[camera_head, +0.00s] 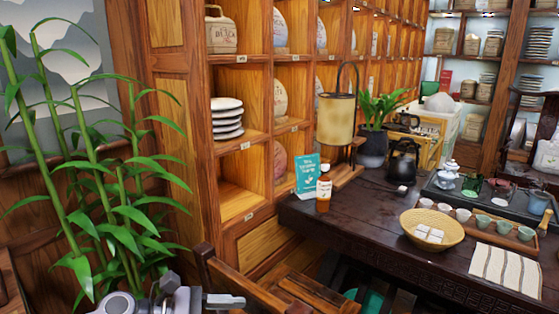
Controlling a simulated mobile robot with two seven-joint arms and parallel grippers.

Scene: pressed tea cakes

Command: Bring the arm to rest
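Part of my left arm with its gripper (226,301) shows at the bottom edge, left of the middle. It is grey metal and cut off by the frame. Its fingers point to the right, beside a wooden chair (238,277), and I cannot tell how far apart they are. I see nothing held in the visible part. My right arm and gripper are out of the picture. A stack of pale round cakes (227,118) sits in a shelf compartment above, well apart from my gripper.
Bamboo (95,190) stands at the left. The wooden shelf (207,190) fills the middle. The dark table (372,212) at the right bears a woven basket (408,222), a bottle (324,190), a lantern (335,120), cups and a striped mat (505,268). The chair is close to my gripper.

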